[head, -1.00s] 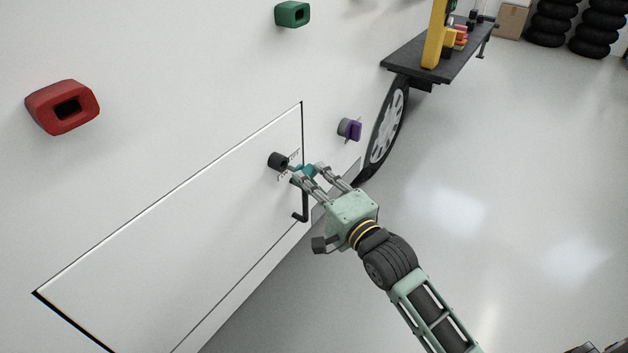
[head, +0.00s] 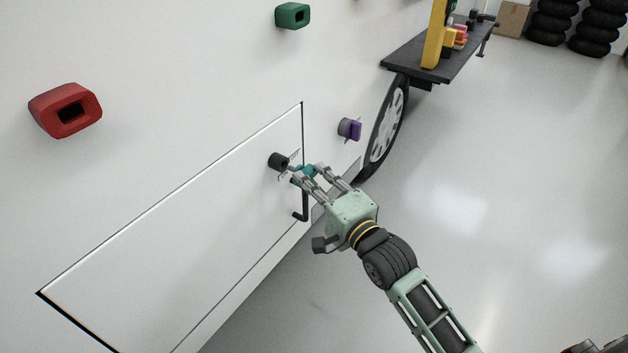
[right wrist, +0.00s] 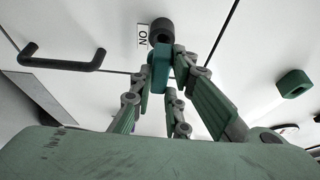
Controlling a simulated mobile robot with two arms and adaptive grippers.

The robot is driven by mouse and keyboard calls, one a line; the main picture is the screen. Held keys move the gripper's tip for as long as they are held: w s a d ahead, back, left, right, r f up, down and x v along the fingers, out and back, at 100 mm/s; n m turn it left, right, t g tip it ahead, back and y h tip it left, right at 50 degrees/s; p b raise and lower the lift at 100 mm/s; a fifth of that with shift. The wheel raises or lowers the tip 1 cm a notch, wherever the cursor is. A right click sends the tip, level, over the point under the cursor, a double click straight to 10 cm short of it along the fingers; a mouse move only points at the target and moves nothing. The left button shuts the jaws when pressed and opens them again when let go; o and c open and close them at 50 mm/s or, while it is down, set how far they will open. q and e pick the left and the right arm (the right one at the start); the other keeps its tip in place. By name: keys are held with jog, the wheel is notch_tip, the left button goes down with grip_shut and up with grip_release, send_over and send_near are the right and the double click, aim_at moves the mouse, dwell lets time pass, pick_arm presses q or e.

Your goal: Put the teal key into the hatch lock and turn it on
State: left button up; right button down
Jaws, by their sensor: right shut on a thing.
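The hatch (head: 190,235) is a white panel outlined in the white wall. Its lock (head: 279,161) is a dark round cylinder near the upper right corner; it also shows in the right wrist view (right wrist: 161,27) beside a small ON label (right wrist: 143,36), seen upside down. My right gripper (head: 308,174) is shut on the teal key (head: 301,172). In the right wrist view the key (right wrist: 161,72) sits between the fingertips, lined up just in front of the lock. I cannot tell whether its tip is inside the lock.
A black handle (head: 304,205) sits on the hatch just below the key, close to my right fingers. A purple fitting (head: 350,129), a green one (head: 292,15) and a red one (head: 66,110) stick out from the wall. A wheel (head: 388,128) stands right.

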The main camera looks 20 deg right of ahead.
pick_arm(q)
jog(key=shift+s+f, duration=0.1)
jog(key=shift+s, duration=0.2)
dwell(0.4)
jog(key=shift+s+a+f+p, duration=0.15)
jog(key=shift+s+f+p, duration=0.05)
jog(key=shift+f+p, duration=0.25)
dwell(0.4)
pick_arm(e)
jog(key=shift+w+a, duration=0.15)
jog(key=shift+w, duration=0.1)
jog(key=shift+w+a+p, duration=0.35)
jog(key=shift+w+a, duration=0.7)
jog(key=shift+w, duration=0.2)
jog(key=c, duration=1.6)
grip_release()
pick_arm(q)
jog(key=shift+s+a+f, duration=0.25)
jog(key=shift+s+f, duration=0.05)
jog(key=shift+f, duration=0.15)
